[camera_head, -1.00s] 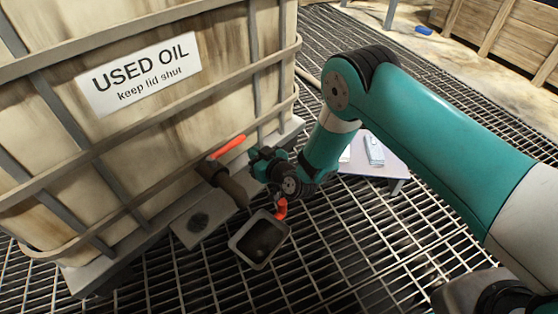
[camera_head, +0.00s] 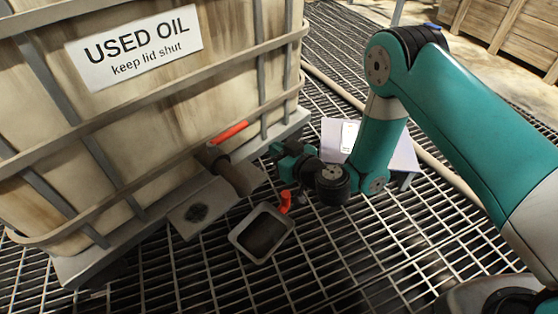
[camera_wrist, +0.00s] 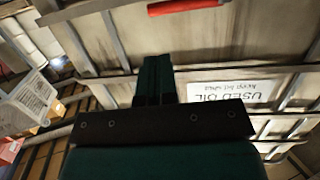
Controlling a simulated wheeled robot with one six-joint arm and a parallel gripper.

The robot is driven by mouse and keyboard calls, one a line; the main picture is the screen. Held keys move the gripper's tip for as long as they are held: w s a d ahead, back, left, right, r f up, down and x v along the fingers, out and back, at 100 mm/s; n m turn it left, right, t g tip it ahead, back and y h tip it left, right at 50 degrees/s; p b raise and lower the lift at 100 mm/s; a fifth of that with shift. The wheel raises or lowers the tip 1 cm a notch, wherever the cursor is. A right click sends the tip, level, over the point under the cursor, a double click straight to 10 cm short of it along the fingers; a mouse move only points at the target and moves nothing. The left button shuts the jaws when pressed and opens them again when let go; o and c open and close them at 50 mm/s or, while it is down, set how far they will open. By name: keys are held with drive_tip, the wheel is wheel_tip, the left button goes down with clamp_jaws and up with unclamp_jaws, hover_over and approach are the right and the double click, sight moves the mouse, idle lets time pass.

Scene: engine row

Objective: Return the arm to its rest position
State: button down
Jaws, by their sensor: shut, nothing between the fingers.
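My gripper (camera_head: 284,152) is at the end of my teal arm, in front of the used oil tank (camera_head: 100,130). It is to the right of the tank's outlet valve and its red handle (camera_head: 230,132), apart from them. In the wrist view the two dark teal fingers (camera_wrist: 157,72) are together and hold nothing. The tank fills much of that view, with its label upside down and the red handle (camera_wrist: 185,6) at the top edge.
A grey tray (camera_head: 262,232) with a red-orange part (camera_head: 286,201) stands on the floor grating below the outlet. A small low table (camera_head: 402,153) with a white item (camera_head: 349,136) stands behind my arm. A hose (camera_head: 440,168) runs along the grating. Wooden crates are at the back right.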

drive_tip(key=shift+s+d+b, duration=0.15)
drive_tip(key=shift+d+b, duration=0.05)
drive_tip(key=shift+b, duration=0.1)
drive_tip(key=shift+r, duration=0.15)
drive_tip(key=s+a+r+n+g+y+p, duration=0.2)
drive_tip(key=s+r+n+g+p, duration=0.15)
drive_tip(key=r, duration=0.75)
drive_tip(key=s+a+r+n+g+y+p, duration=0.25)
drive_tip(key=s+r+g, duration=0.2)
drive_tip(key=r, duration=0.75)
drive_tip(key=s+d+r+m+g+h+p, duration=0.25)
drive_tip(key=s+d+r+h+p, duration=0.2)
drive_tip(key=s+d+r, duration=0.4)
drive_tip(key=s+d+r+m+g+h+p, duration=0.2)
drive_tip(key=s+d+r+m+h+p, duration=0.3)
drive_tip(key=s+d, duration=0.5)
wheel_tip(320, 180, up, 38)
drive_tip(key=a+n+p, duration=0.1)
drive_tip(key=p, duration=3.5)
drive_tip(key=shift+s+a+f, duration=0.15)
drive_tip(key=shift+s+f, duration=0.05)
drive_tip(key=shift+s, duration=0.05)
